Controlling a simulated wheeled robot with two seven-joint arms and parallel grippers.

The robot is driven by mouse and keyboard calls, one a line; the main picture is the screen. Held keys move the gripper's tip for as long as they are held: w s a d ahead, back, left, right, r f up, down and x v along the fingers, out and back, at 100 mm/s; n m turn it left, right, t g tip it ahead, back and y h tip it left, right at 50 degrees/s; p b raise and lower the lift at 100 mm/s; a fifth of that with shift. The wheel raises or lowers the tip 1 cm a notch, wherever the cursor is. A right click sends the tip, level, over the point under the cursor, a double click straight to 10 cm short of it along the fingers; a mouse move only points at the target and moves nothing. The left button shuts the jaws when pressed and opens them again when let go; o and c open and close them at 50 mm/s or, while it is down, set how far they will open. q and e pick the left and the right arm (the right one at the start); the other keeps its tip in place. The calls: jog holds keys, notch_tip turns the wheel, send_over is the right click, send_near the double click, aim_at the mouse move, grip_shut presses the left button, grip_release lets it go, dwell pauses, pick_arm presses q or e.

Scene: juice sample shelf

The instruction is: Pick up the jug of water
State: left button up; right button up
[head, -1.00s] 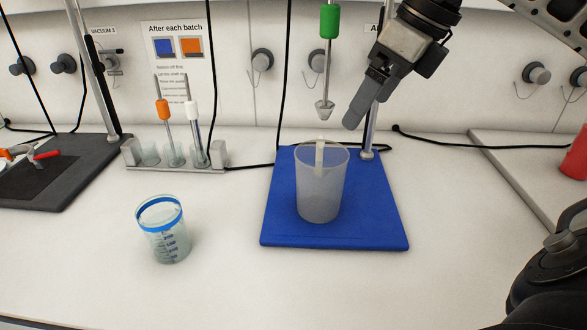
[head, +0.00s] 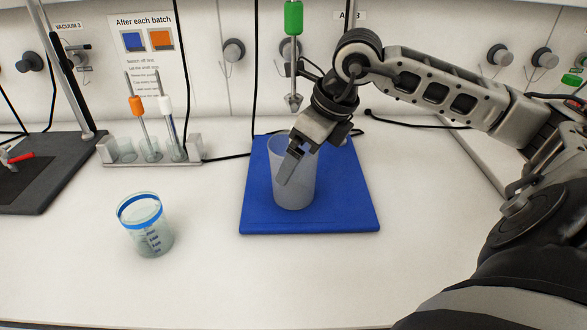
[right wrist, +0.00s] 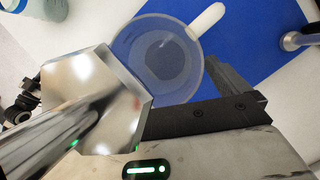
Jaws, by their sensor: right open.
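A frosted, translucent jug (head: 301,192) stands upright on the blue mat (head: 345,218). I cannot make out a water level in it. My left gripper is out of view.
A blue-rimmed beaker (head: 145,228) with printed marks stands to the left. A stirrer with a green grip (head: 293,18) hangs above the mat, its metal tip close in the right wrist view (right wrist: 98,98). A rack (head: 152,153) holds two stirring rods. The front bench is clear.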

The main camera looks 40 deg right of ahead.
jog(key=shift+w+a+f, duration=0.1)
jog(key=shift+w+f, duration=0.05)
jog(key=shift+f, duration=0.35)
jog(key=c, duration=1.5)
jog(key=shift+r, duration=0.1)
jog(key=shift+c, duration=1.4)
jog(key=shift+r, duration=0.15)
